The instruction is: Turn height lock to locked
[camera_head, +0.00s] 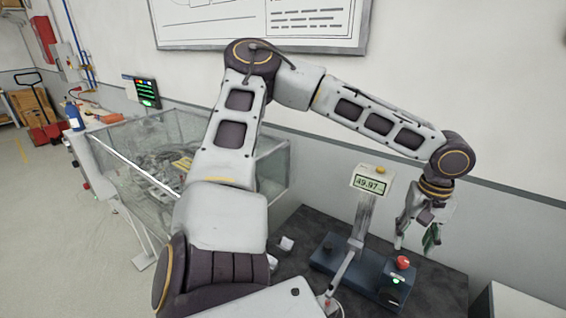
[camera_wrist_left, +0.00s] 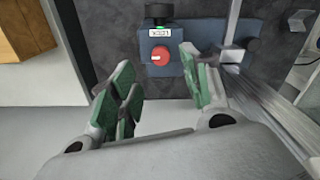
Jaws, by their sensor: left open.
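A measuring stand with a dark blue-grey base (camera_head: 335,262) stands on the dark bench. Its tilted display (camera_head: 370,184) reads about 49.97. A red knob (camera_head: 403,262) sits on the base's right part, with a small green light (camera_head: 396,281) near it. In the left wrist view the red knob (camera_wrist_left: 160,54) lies beside a small white label, too blurred to read surely. Which control is the height lock I cannot tell for certain. My left gripper (camera_head: 418,232) is open and empty, above the base's right end. In its wrist view the green-padded fingers (camera_wrist_left: 155,85) are apart, touching nothing.
A glass-walled case (camera_head: 270,175) stands left of the stand. The dark bench top (camera_head: 440,295) is bare at the right of the base. A small white block (camera_head: 286,243) lies left of the base. A wall and whiteboard (camera_head: 260,25) are behind.

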